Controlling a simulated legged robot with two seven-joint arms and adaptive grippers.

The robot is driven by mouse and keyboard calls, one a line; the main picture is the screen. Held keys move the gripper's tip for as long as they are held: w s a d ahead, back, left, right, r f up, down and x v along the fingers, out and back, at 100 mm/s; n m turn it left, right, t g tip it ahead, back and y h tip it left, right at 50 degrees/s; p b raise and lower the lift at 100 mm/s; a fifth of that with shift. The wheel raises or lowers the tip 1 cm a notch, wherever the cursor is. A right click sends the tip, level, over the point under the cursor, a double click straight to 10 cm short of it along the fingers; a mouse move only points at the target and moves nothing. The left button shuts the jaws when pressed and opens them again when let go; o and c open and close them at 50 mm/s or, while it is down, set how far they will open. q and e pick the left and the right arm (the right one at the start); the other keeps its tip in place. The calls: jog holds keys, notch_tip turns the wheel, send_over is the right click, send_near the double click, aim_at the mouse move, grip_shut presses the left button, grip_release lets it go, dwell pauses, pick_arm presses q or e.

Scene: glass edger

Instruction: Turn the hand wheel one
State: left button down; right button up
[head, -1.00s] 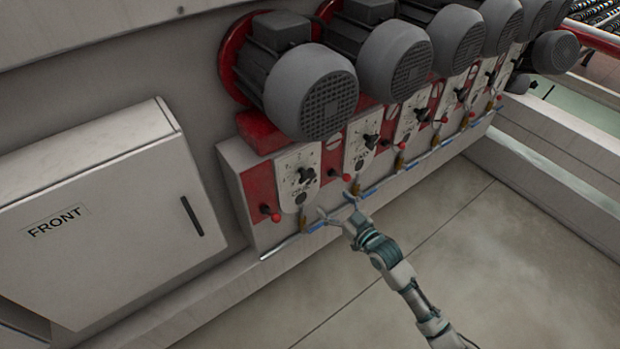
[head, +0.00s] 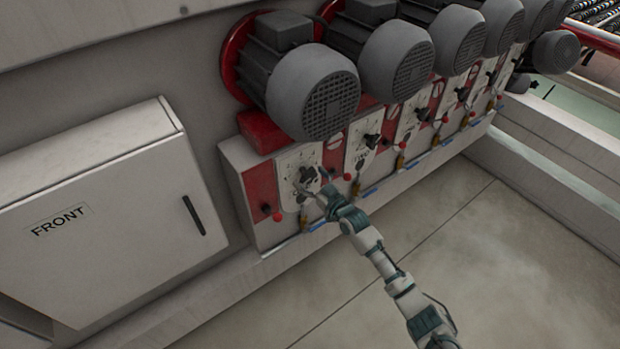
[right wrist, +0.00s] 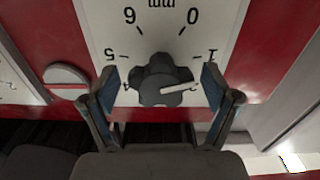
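The hand wheel is a black lobed knob (head: 308,174) on the nearest white dial plate (head: 288,160), under the nearest grey motor. In the right wrist view the knob (right wrist: 158,84) shows large, with a pale pointer mark aimed to the right. Numbers on the dial plate (right wrist: 160,35) appear upside down around it. My right gripper (head: 314,184) is open at the knob. In the right wrist view its blue-padded fingers (right wrist: 160,88) stand on either side of the knob, with gaps visible. In the head view the gripper partly covers the knob's lower side. My left gripper is not in view.
Grey motors (head: 318,95) overhang a row of similar dials. Small red-tipped levers (head: 277,216) stick out beside the dials. Blue-handled parts (head: 318,225) line the lower ledge. A white cabinet marked FRONT (head: 100,215) stands left. The floor (head: 480,270) to the right is clear.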

jog(key=c, duration=0.9)
jog(key=shift+m, duration=0.8)
jog(key=o, duration=1.1)
jog(key=v, duration=1.2)
jog(key=shift+f, duration=0.1)
